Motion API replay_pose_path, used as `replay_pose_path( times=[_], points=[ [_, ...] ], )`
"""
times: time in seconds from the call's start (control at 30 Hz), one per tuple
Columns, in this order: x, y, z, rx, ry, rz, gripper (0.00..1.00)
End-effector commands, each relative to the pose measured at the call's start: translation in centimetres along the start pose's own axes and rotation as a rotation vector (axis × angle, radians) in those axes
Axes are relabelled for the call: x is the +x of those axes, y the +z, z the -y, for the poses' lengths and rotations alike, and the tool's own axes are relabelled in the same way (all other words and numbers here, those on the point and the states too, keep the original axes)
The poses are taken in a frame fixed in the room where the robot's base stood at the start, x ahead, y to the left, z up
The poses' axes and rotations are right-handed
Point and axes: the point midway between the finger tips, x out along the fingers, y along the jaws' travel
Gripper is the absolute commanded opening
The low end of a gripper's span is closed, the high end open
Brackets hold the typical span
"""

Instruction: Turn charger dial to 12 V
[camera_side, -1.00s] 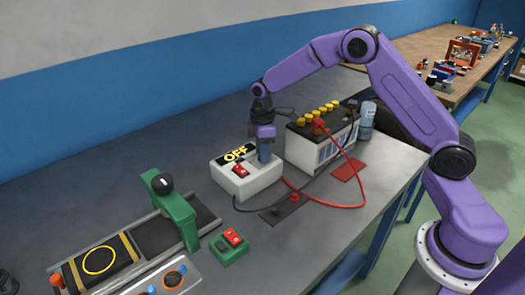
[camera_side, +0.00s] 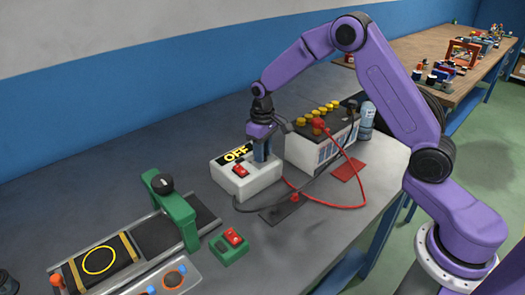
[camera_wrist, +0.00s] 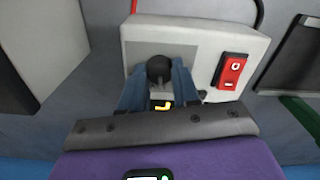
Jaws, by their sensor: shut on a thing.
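The charger (camera_side: 248,182) is a white box on the grey bench, with a black display reading OFF (camera_side: 238,154) and a red rocker switch (camera_side: 240,171). In the wrist view the charger's face (camera_wrist: 195,40) shows the red switch (camera_wrist: 232,72) on the right. The round black dial (camera_wrist: 160,69) sits between the two blue fingers of my gripper (camera_wrist: 159,82). The fingers are shut on the dial from both sides. In the side view my gripper (camera_side: 262,150) stands over the charger and its fingers hide the dial.
A battery (camera_side: 320,140) with yellow caps stands right behind the charger, with red and black cables running to it. A green box with a red switch (camera_side: 232,240) and a green clamp frame (camera_side: 175,210) stand in front. A bottle (camera_side: 367,118) is beside the battery.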

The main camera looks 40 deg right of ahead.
Motion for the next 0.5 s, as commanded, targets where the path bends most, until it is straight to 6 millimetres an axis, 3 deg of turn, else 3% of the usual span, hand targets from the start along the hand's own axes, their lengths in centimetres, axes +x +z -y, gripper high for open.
replay_pose_path(
  times=[0.5],
  points=[
    [-0.08,0.06,0.03,0.125,0.000,0.002,0.00]
  ],
)
